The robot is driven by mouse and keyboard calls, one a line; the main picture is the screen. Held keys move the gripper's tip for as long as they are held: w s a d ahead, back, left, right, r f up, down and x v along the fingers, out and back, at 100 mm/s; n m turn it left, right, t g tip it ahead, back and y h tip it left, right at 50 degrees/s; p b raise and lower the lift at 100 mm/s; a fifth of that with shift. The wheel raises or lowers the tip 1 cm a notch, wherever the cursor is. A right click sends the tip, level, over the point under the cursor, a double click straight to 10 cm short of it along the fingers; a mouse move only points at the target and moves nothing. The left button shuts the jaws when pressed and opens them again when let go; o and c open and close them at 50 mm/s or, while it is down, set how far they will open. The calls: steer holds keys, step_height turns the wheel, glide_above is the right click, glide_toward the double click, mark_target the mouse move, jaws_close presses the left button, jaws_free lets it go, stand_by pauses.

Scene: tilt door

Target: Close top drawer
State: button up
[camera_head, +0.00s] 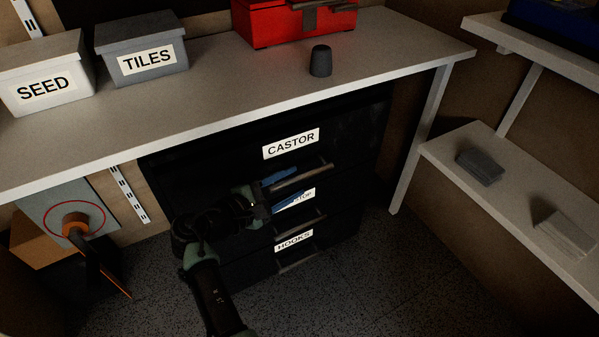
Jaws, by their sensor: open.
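A black drawer cabinet (350,140) stands under the workbench. Its top drawer carries a white CASTOR label (291,144) and a bar handle (303,178) below it. The dim light hides how far this drawer stands out. My gripper (287,188) reaches from the lower left to the drawer fronts. Its two blue fingers are apart, one near the left end of the top handle and one lower, over part of the middle drawer's label. Whether a finger touches the handle cannot be told.
The middle drawer handle (300,221) and the HOOKS drawer label (293,240) are below. The workbench (400,45) holds SEED (42,70) and TILES (140,48) boxes, a red toolbox (275,24) and a dark cup (320,61). Shelves (490,165) stand right. Floor (400,270) in front is clear.

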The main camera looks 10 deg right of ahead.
steer(key=p+v, duration=0.3)
steer(key=v, duration=0.6)
step_height(320, 180, up, 19)
steer(key=w+d+m+t+y, duration=0.1)
steer(key=m+t+y, duration=0.4)
steer(key=m+y, duration=0.6)
steer(key=s+r+m+t+p, duration=0.1)
steer(key=s+r+t, duration=0.4)
steer(key=r, duration=0.8)
steer(key=s+d+r+m+t+y+p, duration=0.15)
steer(key=s+r+t, duration=0.35)
steer(key=r, duration=0.8)
steer(key=s+r+m+t+h+p, duration=0.1)
steer(key=s+r+t+p, duration=0.15)
steer(key=s+r, duration=0.8)
steer(key=w+r+p, duration=0.2)
steer(key=r+p, duration=1.5)
steer(key=r, duration=0.2)
steer(key=w+r+p, duration=0.2)
steer(key=r+p, duration=1.5)
steer(key=r, duration=0.2)
steer(key=shift+a, duration=0.25)
